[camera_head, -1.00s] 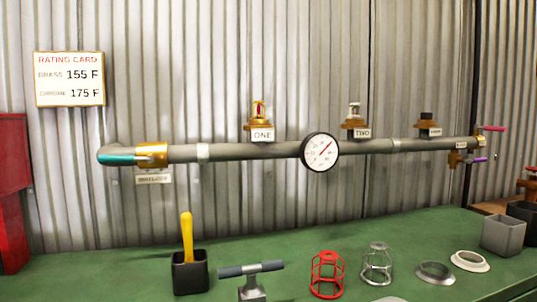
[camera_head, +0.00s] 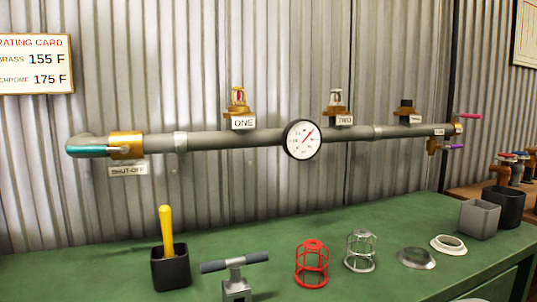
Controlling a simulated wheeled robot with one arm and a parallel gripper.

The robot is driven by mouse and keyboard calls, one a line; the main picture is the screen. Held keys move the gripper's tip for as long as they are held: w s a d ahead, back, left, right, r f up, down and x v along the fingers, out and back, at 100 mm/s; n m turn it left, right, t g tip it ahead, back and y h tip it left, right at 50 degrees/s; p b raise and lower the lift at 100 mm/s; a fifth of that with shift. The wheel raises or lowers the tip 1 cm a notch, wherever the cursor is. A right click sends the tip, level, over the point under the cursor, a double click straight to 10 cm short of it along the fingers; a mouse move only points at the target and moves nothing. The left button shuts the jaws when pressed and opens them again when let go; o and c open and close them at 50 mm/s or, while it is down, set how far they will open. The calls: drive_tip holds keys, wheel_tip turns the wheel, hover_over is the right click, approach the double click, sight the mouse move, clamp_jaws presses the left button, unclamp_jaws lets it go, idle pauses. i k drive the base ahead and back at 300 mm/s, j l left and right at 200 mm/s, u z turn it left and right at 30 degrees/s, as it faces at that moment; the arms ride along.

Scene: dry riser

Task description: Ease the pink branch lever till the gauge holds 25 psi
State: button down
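The pink branch lever (camera_head: 469,116) sticks out to the right at the right end of the grey pipe (camera_head: 230,139). A purple lever (camera_head: 455,147) sits just below it. The round white gauge (camera_head: 302,139) is mid-pipe; its red needle points up and right, and its numbers are too small to read. The teal shut-off lever (camera_head: 87,149) lies along the pipe at the left end, by a brass valve body (camera_head: 126,145). My gripper is not in view.
A green bench (camera_head: 215,245) runs below the pipe. On it stand a black cup (camera_head: 170,270) with a yellow handle, a grey T-handled tool (camera_head: 235,285), a red cage (camera_head: 312,264), a chrome cage (camera_head: 360,251), two rings, and bins (camera_head: 479,219) at right.

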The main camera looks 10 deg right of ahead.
sight(467, 116)
drive_tip(key=l+z, duration=0.1)
drive_tip(key=z, duration=0.3)
drive_tip(key=i+l+z, duration=0.1)
drive_tip(key=z, duration=0.7)
drive_tip(key=i+l+z, duration=0.1)
drive_tip(key=z, duration=0.3)
drive_tip(key=i+l+z, duration=0.1)
drive_tip(key=i+z, duration=0.45)
drive_tip(key=i+u, duration=0.3)
drive_tip(key=u, duration=0.15)
drive_tip(key=i+l+u, duration=0.2)
drive_tip(key=u, duration=0.25)
drive_tip(key=i+l+u, duration=0.1)
drive_tip(key=u, duration=0.25)
drive_tip(key=i+l+u, duration=0.1)
drive_tip(key=u, duration=0.3)
